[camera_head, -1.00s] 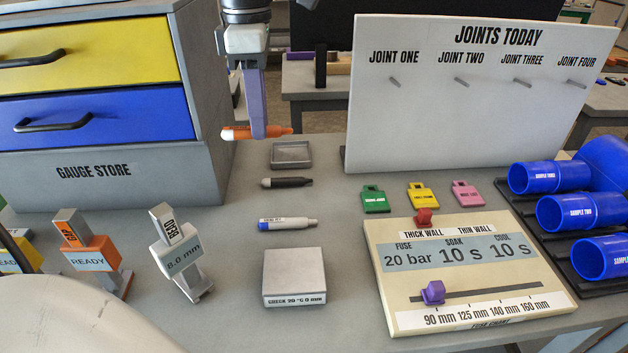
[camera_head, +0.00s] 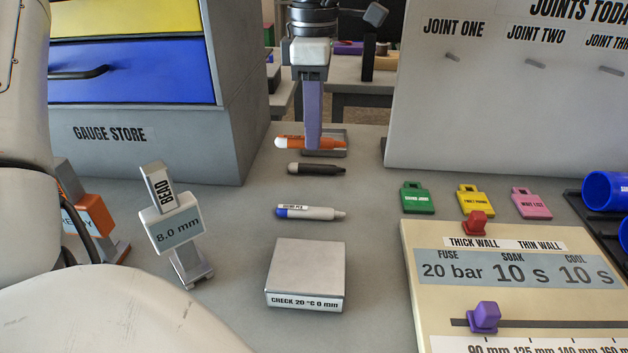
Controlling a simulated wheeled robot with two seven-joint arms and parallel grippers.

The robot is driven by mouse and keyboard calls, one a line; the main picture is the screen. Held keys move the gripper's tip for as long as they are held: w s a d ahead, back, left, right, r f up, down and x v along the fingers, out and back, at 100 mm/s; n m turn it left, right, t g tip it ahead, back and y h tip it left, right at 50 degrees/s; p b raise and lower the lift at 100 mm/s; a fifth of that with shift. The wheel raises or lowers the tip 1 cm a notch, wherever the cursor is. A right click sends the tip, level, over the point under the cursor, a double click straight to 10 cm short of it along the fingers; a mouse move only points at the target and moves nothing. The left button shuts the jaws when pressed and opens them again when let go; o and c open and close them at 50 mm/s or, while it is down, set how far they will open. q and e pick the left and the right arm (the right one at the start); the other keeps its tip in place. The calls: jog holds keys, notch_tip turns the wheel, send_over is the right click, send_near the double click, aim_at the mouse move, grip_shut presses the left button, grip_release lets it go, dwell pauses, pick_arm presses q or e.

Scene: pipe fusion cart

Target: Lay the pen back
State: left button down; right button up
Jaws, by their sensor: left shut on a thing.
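An orange pen (camera_head: 290,142) with a white end lies level, pointing left to right. My left gripper (camera_head: 313,146) comes down from the top of the view, its purple fingers shut on the pen. The pen overlaps the front left part of a small grey open tray (camera_head: 340,152); I cannot tell its height above it. A black pen (camera_head: 318,169) lies on the table just in front of the tray. A white pen with a blue end (camera_head: 310,212) lies nearer. My right gripper is not in view.
A grey check block (camera_head: 306,268) stands in front of the pens. The bead gauge (camera_head: 175,232) stands to the left, the drawer cabinet (camera_head: 150,140) behind it. Green, yellow and pink tags (camera_head: 416,199) and the fuse chart board (camera_head: 415,240) are right. A white joints board (camera_head: 440,110) stands behind.

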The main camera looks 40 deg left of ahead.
pick_arm(q)
jog(key=shift+f, duration=0.25)
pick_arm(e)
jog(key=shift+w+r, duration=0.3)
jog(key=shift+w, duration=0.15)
pick_arm(q)
notch_tip(320, 180, down, 5)
jog(key=shift+f+b, duration=0.2)
jog(key=shift+b, duration=0.1)
notch_tip(320, 180, down, 4)
jog(key=shift+f, duration=0.1)
jog(key=c, duration=1.6)
grip_release()
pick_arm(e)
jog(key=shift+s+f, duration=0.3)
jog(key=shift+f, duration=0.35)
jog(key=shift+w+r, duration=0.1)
pick_arm(q)
jog(key=r, duration=0.9)
jog(key=shift+w+a+p, duration=0.15)
jog(key=shift+a+p, duration=0.15)
jog(key=shift+r, duration=0.55)
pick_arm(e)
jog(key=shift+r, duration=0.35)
